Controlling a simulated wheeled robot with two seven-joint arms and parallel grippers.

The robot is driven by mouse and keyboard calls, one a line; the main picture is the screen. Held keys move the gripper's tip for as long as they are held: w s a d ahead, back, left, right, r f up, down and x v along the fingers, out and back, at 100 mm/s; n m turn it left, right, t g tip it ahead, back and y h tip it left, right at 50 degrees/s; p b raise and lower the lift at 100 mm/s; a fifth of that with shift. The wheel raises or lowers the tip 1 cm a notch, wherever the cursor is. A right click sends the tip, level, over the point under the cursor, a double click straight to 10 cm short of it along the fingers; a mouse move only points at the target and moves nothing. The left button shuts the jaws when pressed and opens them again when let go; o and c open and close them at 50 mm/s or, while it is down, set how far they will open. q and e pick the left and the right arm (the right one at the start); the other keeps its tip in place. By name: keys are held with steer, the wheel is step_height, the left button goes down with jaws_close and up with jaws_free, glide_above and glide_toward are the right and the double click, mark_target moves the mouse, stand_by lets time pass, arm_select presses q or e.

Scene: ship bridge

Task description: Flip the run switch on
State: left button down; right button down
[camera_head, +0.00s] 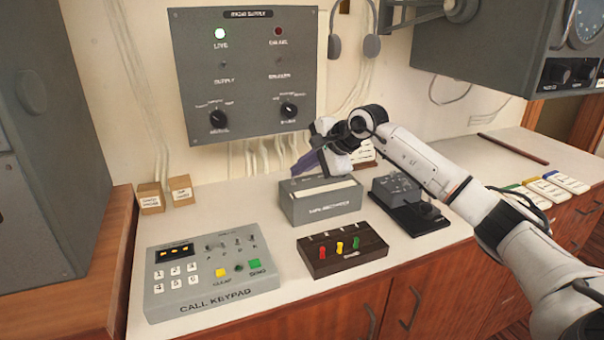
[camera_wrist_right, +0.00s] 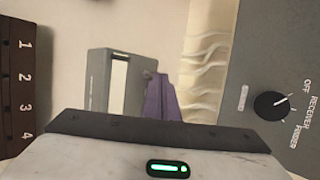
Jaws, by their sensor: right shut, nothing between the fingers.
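I cannot read a label "run" on any switch in these frames. Small toggles show on the top of the grey call keypad (camera_head: 215,298) at the front left. A grey box (camera_head: 320,209) with a pale top slot stands behind the dark block with coloured levers. My right gripper (camera_head: 308,163) is shut and empty, its purple fingers above and behind the back left edge of this box. In the wrist view the purple fingers (camera_wrist_right: 160,100) show beside a grey box with a pale strip (camera_wrist_right: 118,85). My left gripper is not in view.
The dark lever block (camera_head: 345,262) sits at the front middle. A smaller grey device (camera_head: 398,187) on a black base stands right, under my right arm. A grey wall panel (camera_head: 250,105) with knobs hangs behind. Two small cardboard boxes (camera_head: 150,199) stand back left.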

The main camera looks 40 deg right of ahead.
steer(key=shift+r+p, duration=0.4)
steer(key=shift+r, duration=0.3)
steer(key=shift+r, duration=0.2)
steer(key=s+d+r, duration=0.1)
steer(key=s+r, duration=0.1)
steer(key=r, duration=0.4)
steer(key=s+d+r+p, duration=0.1)
steer(key=s+d+r, duration=0.1)
steer(key=r, duration=0.4)
steer(key=shift+s, duration=0.65)
